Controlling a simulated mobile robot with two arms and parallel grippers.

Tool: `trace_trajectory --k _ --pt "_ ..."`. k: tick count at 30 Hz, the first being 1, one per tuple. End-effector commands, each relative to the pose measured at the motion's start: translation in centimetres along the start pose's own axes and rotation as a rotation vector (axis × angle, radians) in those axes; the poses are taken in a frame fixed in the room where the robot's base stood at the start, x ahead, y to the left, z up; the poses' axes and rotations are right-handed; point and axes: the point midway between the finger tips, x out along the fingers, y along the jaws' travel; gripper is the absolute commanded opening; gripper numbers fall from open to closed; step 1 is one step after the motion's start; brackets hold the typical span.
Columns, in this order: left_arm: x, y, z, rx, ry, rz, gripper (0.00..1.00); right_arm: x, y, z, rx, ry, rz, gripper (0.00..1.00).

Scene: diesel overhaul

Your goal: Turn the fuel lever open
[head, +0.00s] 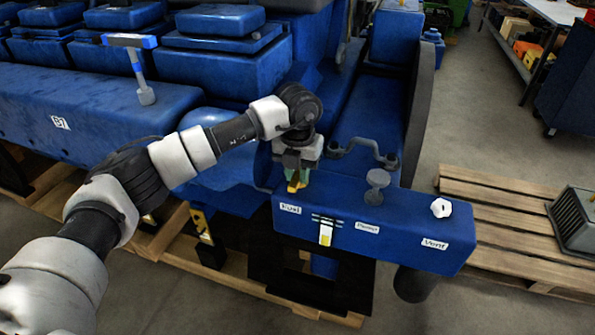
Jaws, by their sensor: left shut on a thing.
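The blue panel box (410,215) juts out from the engine and carries a Fuel label (290,209) at its left end. Above that label, my left gripper (296,172) points down and is shut on the fuel lever (293,187). I cannot tell the lever's exact angle. My right gripper is not in view.
A bent grey handle (362,147) is behind. A blue T-handled tool (137,65) stands on the engine. A pallet (490,215) lies at right.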

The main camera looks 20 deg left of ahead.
Motion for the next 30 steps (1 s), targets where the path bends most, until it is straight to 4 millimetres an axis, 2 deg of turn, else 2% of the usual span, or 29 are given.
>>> trace_trajectory --k 5,6,11,19,22,26,30 --pt "-0.2 0.1 0.1 -0.005 -0.004 -0.001 0.00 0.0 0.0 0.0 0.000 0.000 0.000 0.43" --pt "-0.2 0.1 0.1 -0.005 -0.005 -0.001 0.23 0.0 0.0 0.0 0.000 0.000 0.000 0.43" --pt "-0.1 0.1 0.1 -0.004 -0.003 -0.001 0.47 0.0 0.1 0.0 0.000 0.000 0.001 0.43" --pt "-0.1 0.0 0.1 -0.002 -0.002 -0.001 0.47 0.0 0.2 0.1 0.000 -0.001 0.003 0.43" --pt "-0.8 0.0 0.1 -0.001 -0.003 -0.001 0.47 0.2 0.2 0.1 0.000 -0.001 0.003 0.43" --pt "-2.8 0.0 0.1 0.000 -0.007 -0.001 0.47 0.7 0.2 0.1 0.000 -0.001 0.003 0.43" --pt "-5.7 0.0 0.1 -0.001 -0.007 -0.001 0.47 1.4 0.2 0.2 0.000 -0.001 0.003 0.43"
